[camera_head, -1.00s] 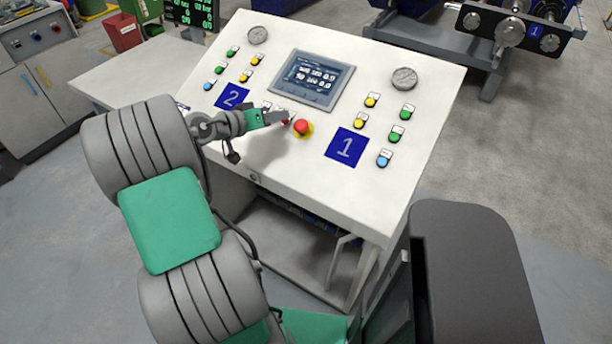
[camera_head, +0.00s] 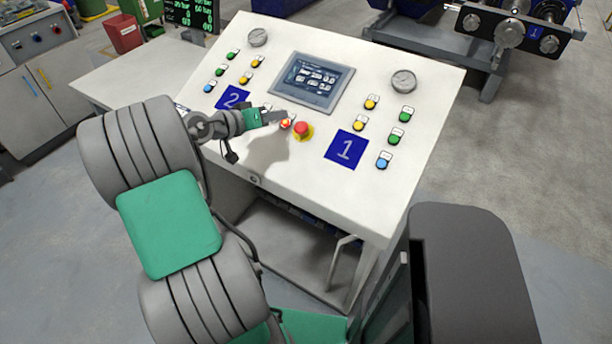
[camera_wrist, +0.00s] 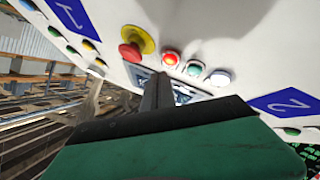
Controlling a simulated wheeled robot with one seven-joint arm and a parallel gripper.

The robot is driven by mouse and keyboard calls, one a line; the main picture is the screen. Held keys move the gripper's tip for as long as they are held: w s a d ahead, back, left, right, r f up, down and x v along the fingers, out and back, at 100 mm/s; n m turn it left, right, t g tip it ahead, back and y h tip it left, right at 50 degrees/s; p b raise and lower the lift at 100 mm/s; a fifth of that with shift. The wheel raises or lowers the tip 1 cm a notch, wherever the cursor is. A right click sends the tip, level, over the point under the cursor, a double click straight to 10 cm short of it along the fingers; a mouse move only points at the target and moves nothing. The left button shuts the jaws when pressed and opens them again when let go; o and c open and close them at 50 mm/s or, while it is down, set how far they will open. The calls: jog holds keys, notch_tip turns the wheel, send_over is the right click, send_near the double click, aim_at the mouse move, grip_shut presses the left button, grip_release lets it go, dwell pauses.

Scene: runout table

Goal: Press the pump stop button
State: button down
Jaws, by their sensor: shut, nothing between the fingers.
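A small red button (camera_head: 286,124) sits on the sloped white console, left of the larger red emergency stop (camera_head: 303,130) on its yellow base. The small red button looks lit, and it also shows in the wrist view (camera_wrist: 171,58) beside a green button (camera_wrist: 195,68) and a white one (camera_wrist: 220,77). I cannot read the labels. My gripper (camera_head: 284,115) is shut and empty, its tips just above and behind the small red button in the head view. In the wrist view the gripper (camera_wrist: 160,80) ends just short of that button, apparently clear of it.
The console (camera_head: 240,155) carries a screen (camera_head: 312,80), two gauges, blue plates marked 1 (camera_head: 346,149) and 2 (camera_head: 232,97), and several coloured buttons on both sides. The emergency stop stands close to my fingertips. A dark status display (camera_head: 192,14) stands behind.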

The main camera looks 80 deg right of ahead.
notch_tip(320, 180, up, 6)
jog(key=w+a+p, duration=0.1)
jog(key=a+p, duration=0.1)
jog(key=p, duration=0.1)
jog(key=shift+a+f, duration=0.15)
jog(key=shift+f, duration=0.1)
dwell(0.6)
